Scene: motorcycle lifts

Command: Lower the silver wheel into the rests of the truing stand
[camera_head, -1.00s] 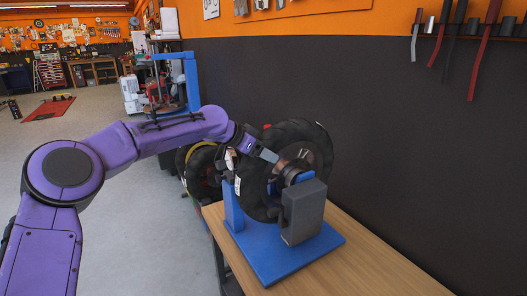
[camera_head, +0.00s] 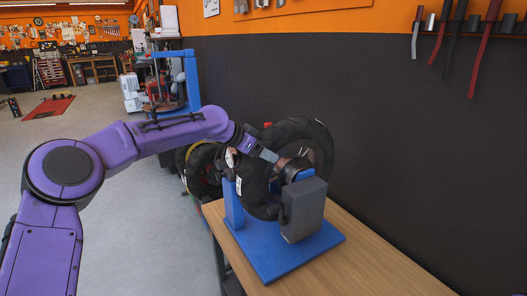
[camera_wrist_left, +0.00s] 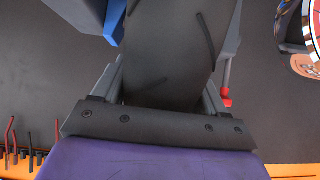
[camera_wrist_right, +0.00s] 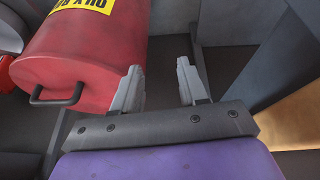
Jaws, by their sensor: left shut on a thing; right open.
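The silver wheel with its black tyre (camera_head: 257,190) stands upright over the blue truing stand (camera_head: 278,262) in the head view. My left gripper (camera_head: 270,156) is shut on the wheel's tyre from the left. In the left wrist view the dark tyre (camera_wrist_left: 168,50) fills the space between the fingers. Whether the axle touches the rests is hidden. My right gripper (camera_wrist_right: 160,88) is open and empty in its wrist view.
The stand is on a wooden bench (camera_head: 370,270) against a dark wall; bare bench top lies to the right. A red cylinder (camera_wrist_right: 85,50) with a yellow label is left of the right gripper's fingers.

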